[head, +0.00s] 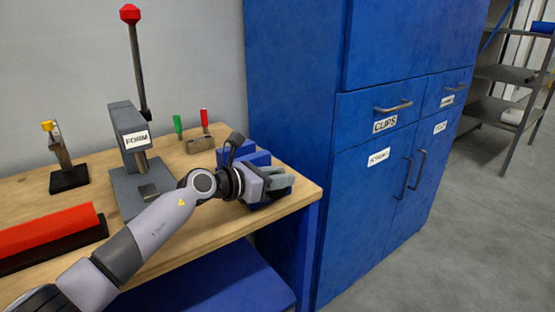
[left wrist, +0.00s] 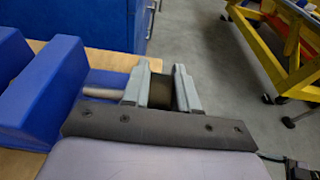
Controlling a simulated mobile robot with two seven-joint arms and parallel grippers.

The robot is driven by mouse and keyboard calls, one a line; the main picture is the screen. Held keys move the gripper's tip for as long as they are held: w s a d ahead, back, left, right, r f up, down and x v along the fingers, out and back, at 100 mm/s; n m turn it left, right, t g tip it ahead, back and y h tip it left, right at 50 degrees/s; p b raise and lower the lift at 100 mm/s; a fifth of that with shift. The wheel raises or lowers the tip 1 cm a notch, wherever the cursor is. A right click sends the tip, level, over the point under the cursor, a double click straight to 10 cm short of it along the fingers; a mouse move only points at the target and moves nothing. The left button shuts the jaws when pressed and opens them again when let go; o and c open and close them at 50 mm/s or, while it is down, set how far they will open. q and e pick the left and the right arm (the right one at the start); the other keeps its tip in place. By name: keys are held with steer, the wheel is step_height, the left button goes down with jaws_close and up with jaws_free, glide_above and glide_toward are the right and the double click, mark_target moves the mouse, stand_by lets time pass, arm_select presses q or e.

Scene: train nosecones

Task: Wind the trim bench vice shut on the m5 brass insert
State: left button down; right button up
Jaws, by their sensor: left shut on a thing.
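The blue trim bench vice (head: 256,157) stands at the right front corner of the wooden bench, partly hidden behind my left gripper (head: 277,183). In the left wrist view, its blue blocks (left wrist: 52,88) are at the left, and a grey rod (left wrist: 103,92) runs from them toward my fingers. My left gripper (left wrist: 160,90) is shut on a dark brown piece (left wrist: 160,92), which looks like the vice's handle; the fingers hide much of it. I cannot make out the m5 brass insert or the gap between the vice jaws. My right gripper is not in view.
A grey press (head: 132,138) labelled FORM, with a red-knobbed lever, stands left of the vice. A blue cabinet (head: 350,150) rises close right of the bench. The floor (head: 420,250) right of it is clear.

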arm_select(q)
steer(key=shift+w+d+r+g+y+p, duration=0.1)
steer(key=shift+r+g+y+p, duration=0.3)
steer(key=shift+p, duration=0.7)
steer(key=shift+w+d+f+g+y+p, duration=0.1)
steer(key=shift+f+g+y+p, duration=0.3)
steer(key=shift+p, duration=0.65)
steer(key=shift+d+f+g+y+p, duration=0.1)
steer(key=shift+g+y+p, duration=0.4)
steer(key=shift+y, duration=0.3)
steer(key=shift+f, duration=0.1)
steer(key=c, duration=1)
jaws_free()
steer(key=shift+o, duration=0.2)
